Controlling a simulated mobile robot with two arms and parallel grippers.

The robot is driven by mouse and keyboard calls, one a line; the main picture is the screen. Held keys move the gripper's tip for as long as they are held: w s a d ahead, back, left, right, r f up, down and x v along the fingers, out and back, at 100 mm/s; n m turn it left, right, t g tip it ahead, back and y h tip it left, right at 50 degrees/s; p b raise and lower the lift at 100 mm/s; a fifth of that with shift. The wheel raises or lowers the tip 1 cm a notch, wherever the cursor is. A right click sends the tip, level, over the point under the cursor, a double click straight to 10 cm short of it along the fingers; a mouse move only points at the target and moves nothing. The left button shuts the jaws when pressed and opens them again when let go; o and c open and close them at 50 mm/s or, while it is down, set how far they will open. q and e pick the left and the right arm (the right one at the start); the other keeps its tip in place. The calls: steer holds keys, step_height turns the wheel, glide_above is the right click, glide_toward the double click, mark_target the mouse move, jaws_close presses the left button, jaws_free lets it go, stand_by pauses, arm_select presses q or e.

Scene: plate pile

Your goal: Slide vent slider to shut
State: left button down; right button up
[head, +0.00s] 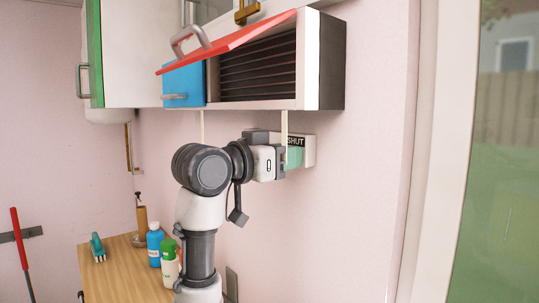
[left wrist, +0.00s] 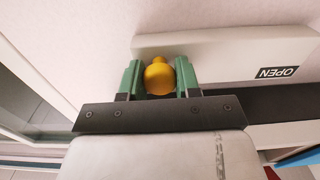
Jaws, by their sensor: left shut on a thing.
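The vent slider's pale wall plate (head: 309,152) is mounted below the wall cabinet, with a black SHUT label (head: 296,141) at its right end. My left gripper (head: 292,158) is at that end, and my arm hides much of the plate. In the left wrist view, the green fingers of my left gripper are shut on the yellow slider knob (left wrist: 159,77), one on each side. The OPEN label (left wrist: 276,73) shows upside down, well to the right of the knob. The knob is hidden in the head view. My right gripper is not in view.
Above my arm, a cabinet has a raised red flap (head: 235,42) over a rack of dark plates (head: 258,70) and a blue door (head: 184,85). Below, a wooden counter (head: 120,280) holds a blue bottle (head: 155,243), a green-and-white bottle (head: 169,265) and a brush (head: 97,247).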

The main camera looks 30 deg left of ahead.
arm_select(q)
steer(key=shift+d+f, duration=0.1)
steer(key=c, duration=1.1)
jaws_free()
steer(key=o, duration=0.3)
steer(key=shift+s+d, duration=0.15)
steer(key=b+v, duration=0.2)
steer(key=v, duration=0.8)
steer(key=shift+s+a+b, duration=0.2)
steer(key=shift+s+b, duration=0.1)
steer(key=shift+b, duration=0.05)
